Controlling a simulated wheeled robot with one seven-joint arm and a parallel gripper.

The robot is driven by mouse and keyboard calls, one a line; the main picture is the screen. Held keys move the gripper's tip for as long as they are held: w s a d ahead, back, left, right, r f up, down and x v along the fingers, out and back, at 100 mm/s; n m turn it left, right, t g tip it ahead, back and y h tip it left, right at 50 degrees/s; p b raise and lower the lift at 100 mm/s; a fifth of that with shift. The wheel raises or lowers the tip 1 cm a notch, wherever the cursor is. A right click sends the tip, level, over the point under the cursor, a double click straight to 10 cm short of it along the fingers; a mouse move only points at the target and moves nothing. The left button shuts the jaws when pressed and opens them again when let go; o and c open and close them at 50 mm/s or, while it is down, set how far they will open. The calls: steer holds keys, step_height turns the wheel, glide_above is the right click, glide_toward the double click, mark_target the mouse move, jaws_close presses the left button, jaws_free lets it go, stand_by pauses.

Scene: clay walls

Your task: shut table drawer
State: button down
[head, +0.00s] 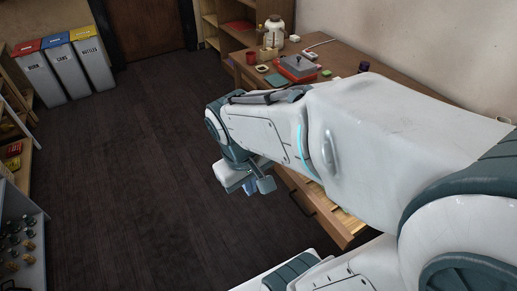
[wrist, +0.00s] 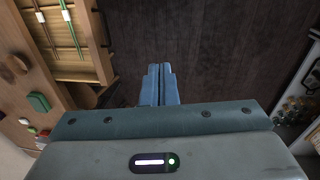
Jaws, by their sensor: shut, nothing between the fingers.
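The wooden table (head: 345,57) stands along the right wall. Its drawer (head: 324,219) is pulled out, with a dark handle (head: 301,204) on its front; my arm hides part of both table and drawer. In the wrist view the open drawer (wrist: 98,62) is at the upper left, with thin green and red sticks inside. My gripper (head: 250,188) is shut and empty, out over the floor beyond the drawer front. Its closed blue fingers (wrist: 158,84) show in the wrist view to the right of the drawer, apart from it.
A red-and-grey box (head: 297,68), a jar (head: 274,32) and small items stand on the table. Several recycling bins (head: 67,68) stand at the far left. Shelves (head: 18,235) line the left side. The dark floor (head: 140,160) between is clear.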

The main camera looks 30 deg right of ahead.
steer(key=w+d+f+n+g+h+b, duration=0.1)
steer(key=d+f+n+g+h+b, duration=0.15)
steer(key=f, duration=0.25)
steer(key=d+f+n+g+h+b, duration=0.1)
steer(key=f+n+h+b, duration=0.15)
steer(key=f, duration=0.35)
steer(key=n+t+h+b, duration=0.4)
steer(key=n+h+b, duration=0.8)
steer(key=b, duration=0.1)
glide_toward(290, 177)
steer(key=shift+t, duration=0.25)
steer(key=d+b, duration=0.3)
steer(key=d, duration=0.2)
steer(key=shift+d+r, duration=0.15)
steer(key=shift+d, duration=0.05)
steer(key=shift+d+r, duration=0.1)
steer(key=shift+d, duration=0.7)
steer(key=shift+w, duration=0.1)
